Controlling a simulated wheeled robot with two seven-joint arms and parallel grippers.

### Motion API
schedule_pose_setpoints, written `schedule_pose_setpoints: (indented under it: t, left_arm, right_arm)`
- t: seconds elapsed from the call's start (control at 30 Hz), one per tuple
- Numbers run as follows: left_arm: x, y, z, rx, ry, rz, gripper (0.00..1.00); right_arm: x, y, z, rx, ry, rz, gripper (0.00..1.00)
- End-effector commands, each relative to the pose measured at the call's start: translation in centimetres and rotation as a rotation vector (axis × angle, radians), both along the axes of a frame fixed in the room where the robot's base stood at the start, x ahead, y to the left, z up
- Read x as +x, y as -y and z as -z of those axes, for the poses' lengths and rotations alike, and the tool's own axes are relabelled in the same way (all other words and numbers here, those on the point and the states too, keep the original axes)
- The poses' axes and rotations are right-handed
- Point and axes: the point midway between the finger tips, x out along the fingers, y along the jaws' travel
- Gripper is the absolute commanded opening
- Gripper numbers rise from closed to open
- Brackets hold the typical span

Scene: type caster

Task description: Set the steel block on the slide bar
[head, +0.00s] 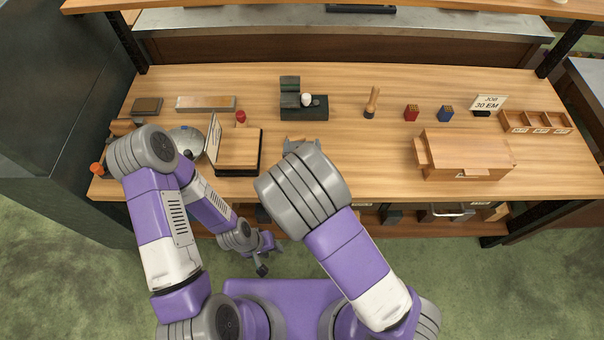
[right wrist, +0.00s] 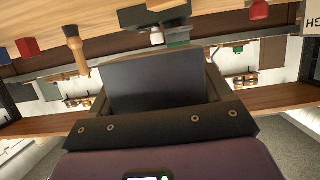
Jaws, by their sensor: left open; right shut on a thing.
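My right gripper (head: 298,145) is low at the middle of the bench, just in front of a dark green device with an upright plate (head: 289,84) and a white knob. In the right wrist view its fingers (right wrist: 157,95) are shut on a flat dark grey block, which I take for the steel block (right wrist: 155,82). The wrist hides most of this block in the head view. My left gripper (head: 266,257) is open and empty before the bench's front edge.
A wooden stand with a leaning plate (head: 238,149) and a red-topped piece (head: 241,118) are left of my right gripper. To the right are a wooden-handled tool (head: 372,102), red block (head: 411,113), blue block (head: 445,113) and wooden box (head: 465,153). Bench between is clear.

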Motion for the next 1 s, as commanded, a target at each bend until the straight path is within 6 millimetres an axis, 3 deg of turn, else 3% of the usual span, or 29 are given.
schedule_pose_setpoints:
  t: [0.33,0.6,0.83,1.0]
  left_arm:
    - [0.0,0.0,0.1,0.000,0.000,0.000,0.43]
    - [0.0,0.0,1.3,0.000,0.000,0.000,0.43]
    - [0.0,0.0,1.7,0.000,0.000,0.000,0.43]
    - [0.0,0.0,2.4,0.000,0.000,0.000,0.43]
  right_arm:
    - [0.2,-0.1,0.0,0.002,0.009,0.000,0.00]
    - [0.2,-0.1,3.8,0.001,0.009,-0.002,0.00]
    - [0.2,-0.1,5.4,0.002,0.009,-0.002,0.00]
    - [0.2,-0.1,7.8,0.000,0.010,-0.001,0.00]
